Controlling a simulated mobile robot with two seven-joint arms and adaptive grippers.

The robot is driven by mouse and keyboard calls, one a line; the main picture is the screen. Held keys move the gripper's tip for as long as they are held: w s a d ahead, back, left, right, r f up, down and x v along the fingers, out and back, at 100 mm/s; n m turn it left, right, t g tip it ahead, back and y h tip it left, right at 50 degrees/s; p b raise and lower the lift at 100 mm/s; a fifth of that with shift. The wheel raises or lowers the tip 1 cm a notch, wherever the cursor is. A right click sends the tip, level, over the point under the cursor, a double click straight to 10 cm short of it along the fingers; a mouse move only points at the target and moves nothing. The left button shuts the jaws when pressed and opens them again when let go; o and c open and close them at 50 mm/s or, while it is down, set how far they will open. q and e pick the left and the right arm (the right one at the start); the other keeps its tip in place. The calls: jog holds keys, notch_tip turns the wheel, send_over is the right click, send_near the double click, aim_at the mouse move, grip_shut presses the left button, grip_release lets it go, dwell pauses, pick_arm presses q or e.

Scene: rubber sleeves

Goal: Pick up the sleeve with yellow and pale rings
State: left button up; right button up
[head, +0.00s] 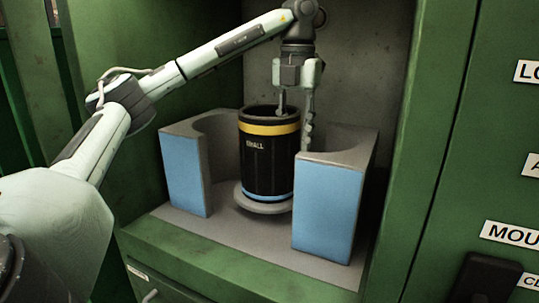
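The sleeve (266,168) is a black upright cylinder marked "SMALL", with a yellow ring near its top and a light blue ring near its bottom. It stands on a round grey base (245,203) between two holder blocks. My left gripper (295,112) points down over the sleeve's right rim. One finger reaches into the open top and the other hangs outside, beside the right wall. The fingers are apart, with a gap visible between them. The inner fingertip is hidden inside the sleeve. My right gripper is not in view.
Grey holder blocks with blue front faces stand at left (187,178) and right (327,210), close to the sleeve. They sit inside a green cabinet (415,130) whose walls bound the space. A drawer (165,287) is below. Labels are on the right panel.

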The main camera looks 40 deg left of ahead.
aim_at(295, 152)
pick_arm(q)
notch_tip(295, 152, down, 2)
jog(key=shift+d+f+b, duration=0.1)
jog(key=shift+b, duration=0.25)
jog(key=shift+f, duration=0.85)
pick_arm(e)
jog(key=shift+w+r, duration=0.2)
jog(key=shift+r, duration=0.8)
pick_arm(q)
grip_shut()
jog(key=shift+w+r, duration=0.1)
